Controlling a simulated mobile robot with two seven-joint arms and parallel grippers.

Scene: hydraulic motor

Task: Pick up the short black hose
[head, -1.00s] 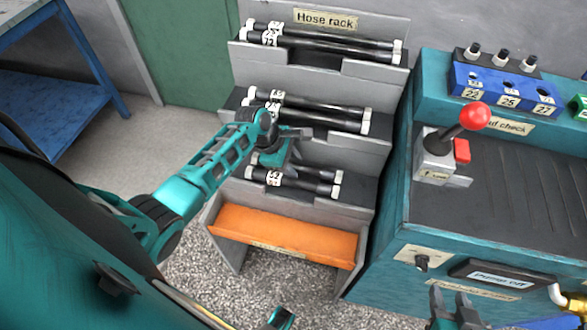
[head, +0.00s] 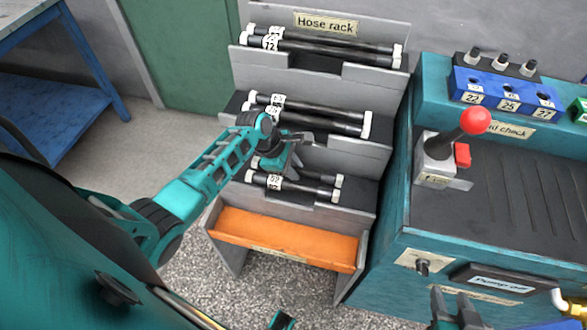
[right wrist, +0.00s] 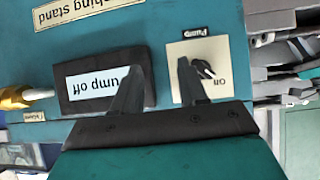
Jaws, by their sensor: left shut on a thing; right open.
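Two short black hoses with white end caps lie on the lowest shelf of the hose rack, a front one (head: 305,187) with a number tag and a rear one (head: 322,177). My left gripper (head: 287,168) reaches in from the left and is shut on a short black hose, apparently the rear one. The gripper covers part of that hose, and its fingertips are hard to make out. The hose still lies level at the shelf. My right gripper (right wrist: 158,85) is open and empty in front of the pump panel; it also shows at the bottom of the head view (head: 456,308).
Longer hoses lie on the middle shelf (head: 350,142) and top shelf (head: 385,67). An orange tray (head: 290,238) sits below. At right, the teal stand (head: 390,270) carries a red-knobbed lever (head: 474,121) and blue gauge block (head: 505,92). A blue table (head: 60,100) stands left.

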